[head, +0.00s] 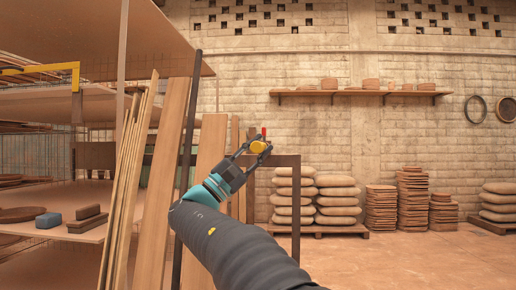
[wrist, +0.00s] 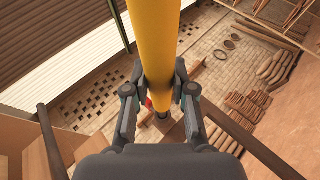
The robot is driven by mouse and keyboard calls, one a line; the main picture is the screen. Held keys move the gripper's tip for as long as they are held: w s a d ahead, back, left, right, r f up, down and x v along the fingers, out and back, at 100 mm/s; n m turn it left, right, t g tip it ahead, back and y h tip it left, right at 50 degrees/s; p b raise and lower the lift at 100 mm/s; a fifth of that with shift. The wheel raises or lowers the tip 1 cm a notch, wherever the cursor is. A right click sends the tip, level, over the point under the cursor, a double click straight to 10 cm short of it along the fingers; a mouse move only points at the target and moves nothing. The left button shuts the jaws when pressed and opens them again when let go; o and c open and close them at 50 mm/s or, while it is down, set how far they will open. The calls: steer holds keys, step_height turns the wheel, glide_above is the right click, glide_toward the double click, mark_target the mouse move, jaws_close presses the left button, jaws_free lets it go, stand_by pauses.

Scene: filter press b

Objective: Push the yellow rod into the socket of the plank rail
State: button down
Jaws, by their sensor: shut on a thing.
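The yellow rod (wrist: 158,45) runs down between the fingers of my gripper (wrist: 163,92) in the wrist view. Its far end narrows to a dark tip, and a small red part (wrist: 149,103) shows beside it.
Tall planks (head: 170,150) lean against the shelving at left, close to my arm. A dark shelf post (head: 187,130) stands among them. Filled sacks (head: 338,199) and stacked discs (head: 411,190) stand along the back wall.

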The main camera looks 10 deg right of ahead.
steer(key=shift+w+d+p, duration=0.25)
steer(key=shift+w+p, duration=0.2)
steer(key=shift+w, duration=0.35)
steer(key=shift+w+d+p, duration=0.3)
steer(key=shift+w+p, duration=0.2)
steer(key=shift+w, duration=0.25)
steer(key=shift+w+d+p, duration=0.25)
steer(key=shift+w+p, duration=0.2)
steer(key=shift+w, duration=0.35)
steer(key=c, duration=0.9)
jaws_free()
steer(key=shift+f, duration=0.1)
steer(key=v, duration=1.2)
steer(key=shift+a, duration=0.1)
